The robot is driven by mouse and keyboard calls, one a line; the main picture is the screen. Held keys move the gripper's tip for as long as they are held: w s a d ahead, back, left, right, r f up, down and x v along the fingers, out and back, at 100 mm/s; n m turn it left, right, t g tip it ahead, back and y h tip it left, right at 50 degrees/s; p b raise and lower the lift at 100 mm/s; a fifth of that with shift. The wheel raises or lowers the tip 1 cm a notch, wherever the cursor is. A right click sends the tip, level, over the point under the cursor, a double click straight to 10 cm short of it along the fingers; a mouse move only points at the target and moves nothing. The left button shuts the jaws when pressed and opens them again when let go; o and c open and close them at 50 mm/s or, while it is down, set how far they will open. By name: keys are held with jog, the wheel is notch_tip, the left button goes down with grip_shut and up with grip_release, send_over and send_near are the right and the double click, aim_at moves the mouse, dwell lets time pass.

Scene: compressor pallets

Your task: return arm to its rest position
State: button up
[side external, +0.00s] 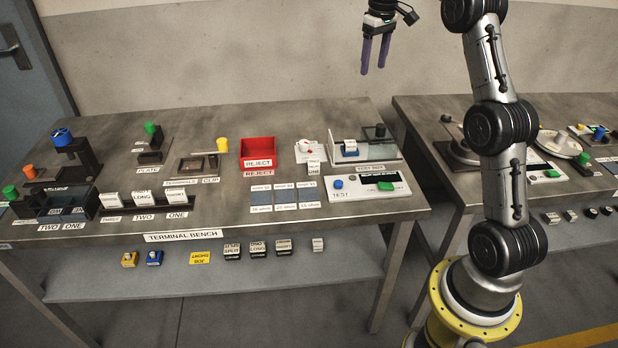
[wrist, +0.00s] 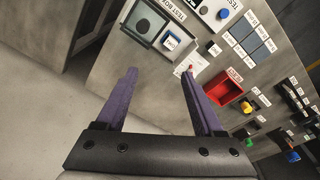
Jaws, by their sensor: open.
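My gripper (side external: 375,56) hangs in the air above the back edge of the terminal bench (side external: 225,210), fingers pointing down. Its two purple fingers are apart with nothing between them. In the wrist view, my gripper (wrist: 160,95) is also open and empty, and the bench lies well below and beyond it. My arm rises from a yellow-ringed base at the right of the side view.
The bench carries a red reject bin (side external: 257,152), a test box (side external: 350,150), a test panel (side external: 368,186) and several small fixtures. A second bench (side external: 430,110) stands behind my arm at the right. The air around my gripper is clear, with a wall behind.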

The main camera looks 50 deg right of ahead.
jog(key=s+a+r+n+t, duration=0.1)
jog(key=s+a+r+n, duration=0.15)
jog(key=a+r, duration=0.85)
jog(key=s+a+t, duration=0.2)
jog(key=s+a, duration=0.7)
jog(key=a, duration=0.4)
jog(key=s+a+f, duration=0.4)
jog(key=s+f, duration=0.2)
jog(key=s, duration=0.1)
jog(key=s+a+f+t, duration=0.1)
jog(key=s+a+f, duration=0.2)
jog(key=s+f, duration=0.4)
jog(key=shift+s+a+f+t+y, duration=0.15)
jog(key=shift+s+a+t+y, duration=0.2)
jog(key=shift+s, duration=0.45)
